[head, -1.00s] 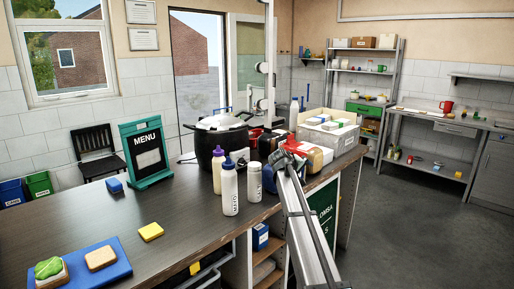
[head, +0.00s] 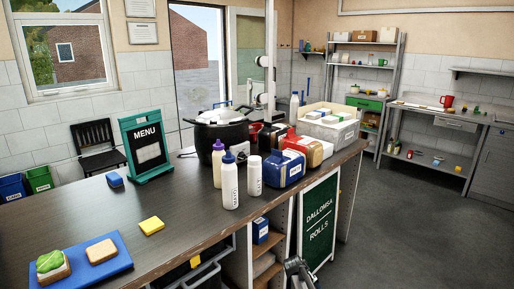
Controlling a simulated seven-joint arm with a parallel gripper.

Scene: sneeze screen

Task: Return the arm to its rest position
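My gripper (head: 296,266) shows only as a small dark piece of the arm's end at the bottom edge of the head view, in front of the counter's shelf side. It is low, below the counter top and apart from the things on it. Its fingers cannot be made out clearly, and nothing is seen held in it. The rest of the arm is out of the frame.
The floor (head: 405,230) at right is clear.

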